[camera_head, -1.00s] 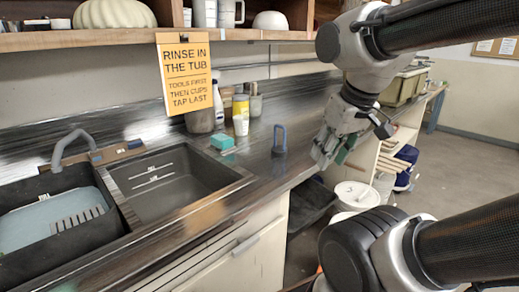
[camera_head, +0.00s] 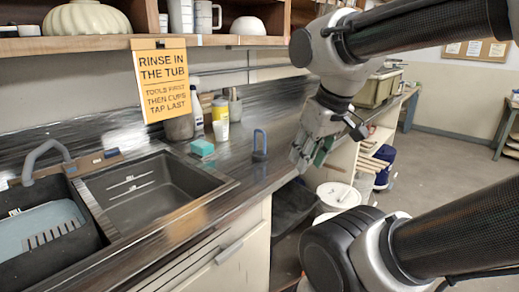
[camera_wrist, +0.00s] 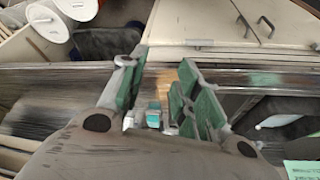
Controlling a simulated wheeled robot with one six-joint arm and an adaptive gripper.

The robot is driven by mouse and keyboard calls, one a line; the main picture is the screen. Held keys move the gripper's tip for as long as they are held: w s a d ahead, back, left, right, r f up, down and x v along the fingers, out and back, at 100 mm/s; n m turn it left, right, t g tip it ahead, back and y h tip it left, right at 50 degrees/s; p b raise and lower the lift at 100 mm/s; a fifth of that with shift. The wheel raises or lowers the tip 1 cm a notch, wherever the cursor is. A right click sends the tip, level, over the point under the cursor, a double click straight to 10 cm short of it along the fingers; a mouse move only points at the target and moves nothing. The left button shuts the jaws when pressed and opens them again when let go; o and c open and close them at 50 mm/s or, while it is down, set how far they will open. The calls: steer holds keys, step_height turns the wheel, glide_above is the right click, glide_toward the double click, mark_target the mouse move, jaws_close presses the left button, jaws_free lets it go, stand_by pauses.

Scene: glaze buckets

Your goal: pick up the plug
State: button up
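The plug, which I take to be the blue-grey piece with an upright loop handle (camera_head: 259,147), stands on the dark counter near its front edge, right of the sink basin. My gripper (camera_head: 305,157) is to the right of it in the head view, apart from it and pointing down. In the wrist view my gripper (camera_wrist: 160,88) has its two green-padded fingers spread, with nothing held between them. I cannot make out the plug in the wrist view.
A teal sponge (camera_head: 202,148) lies left of the plug, with a white cup (camera_head: 220,130) and bottles behind. The sink basin (camera_head: 150,190) is further left. White lidded buckets (camera_head: 338,195) stand on the floor below my gripper. An orange sign (camera_head: 163,85) hangs from the shelf.

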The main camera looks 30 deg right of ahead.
steer(key=shift+o, duration=0.4)
steer(key=shift+o, duration=0.4)
steer(key=shift+d, duration=0.1)
steer(key=n+y, duration=0.3)
steer(key=y, duration=0.1)
glide_above(261, 131)
steer(key=d, duration=0.2)
step_height(261, 131, down, 2)
steer(key=f, duration=0.1)
steer(key=shift+n+g, duration=0.3)
steer(key=x, duration=0.4)
steer(key=s+x, duration=0.1)
steer(key=x, duration=0.1)
steer(key=shift+w+d+f, duration=0.1)
steer(key=shift+d+f, duration=0.15)
steer(key=shift+f, duration=0.25)
jaws_close()
